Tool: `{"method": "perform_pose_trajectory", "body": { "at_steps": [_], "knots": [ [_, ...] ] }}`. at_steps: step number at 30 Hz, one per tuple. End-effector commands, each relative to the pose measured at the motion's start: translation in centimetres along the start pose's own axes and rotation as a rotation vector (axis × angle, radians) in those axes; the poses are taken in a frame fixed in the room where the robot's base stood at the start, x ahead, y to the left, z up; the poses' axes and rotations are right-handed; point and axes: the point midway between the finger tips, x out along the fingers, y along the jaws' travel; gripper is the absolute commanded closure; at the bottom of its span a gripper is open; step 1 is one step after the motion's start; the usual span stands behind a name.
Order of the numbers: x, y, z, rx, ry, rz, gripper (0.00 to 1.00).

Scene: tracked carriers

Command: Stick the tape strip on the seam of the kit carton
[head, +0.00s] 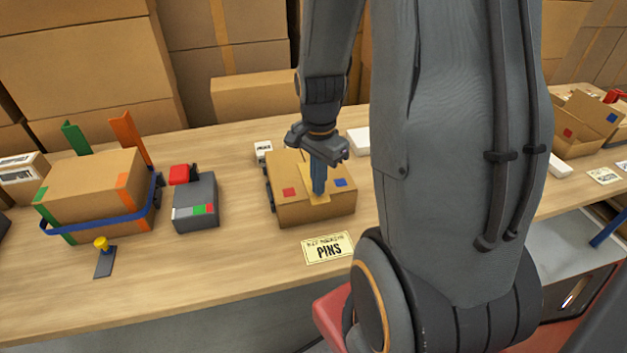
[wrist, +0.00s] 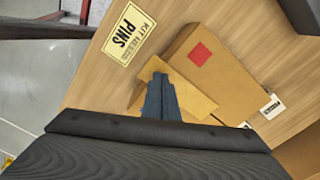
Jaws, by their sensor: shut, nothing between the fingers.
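The kit carton (head: 285,207) stands on the table with its top flaps closed, a red square on one flap and a blue square on the other. The tan tape strip (head: 316,201) lies across the middle of its top, along the seam, and reaches the front edge. In the wrist view the strip (wrist: 197,98) shows as a lighter band on the carton (wrist: 235,72). My gripper (head: 319,190) is shut and empty, pointing down with its blue fingertips at the strip. In the wrist view the fingertips (wrist: 160,80) cover part of it. I cannot tell whether they touch it.
A label reading PINS (head: 329,248) lies in front of the carton. A grey dispenser with a red top (head: 195,203) stands to the left. An open carton (head: 580,135) stands at the far right.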

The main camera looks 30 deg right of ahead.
Motion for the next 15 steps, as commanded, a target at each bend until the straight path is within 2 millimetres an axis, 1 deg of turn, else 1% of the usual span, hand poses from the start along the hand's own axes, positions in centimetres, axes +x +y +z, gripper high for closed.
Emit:
{"method": "perform_pose_trajectory", "body": {
  "at_steps": [15],
  "knots": [
    [-0.1, 2.0, 1.2, 0.000, 0.001, -0.001, 1.00]
  ]
}}
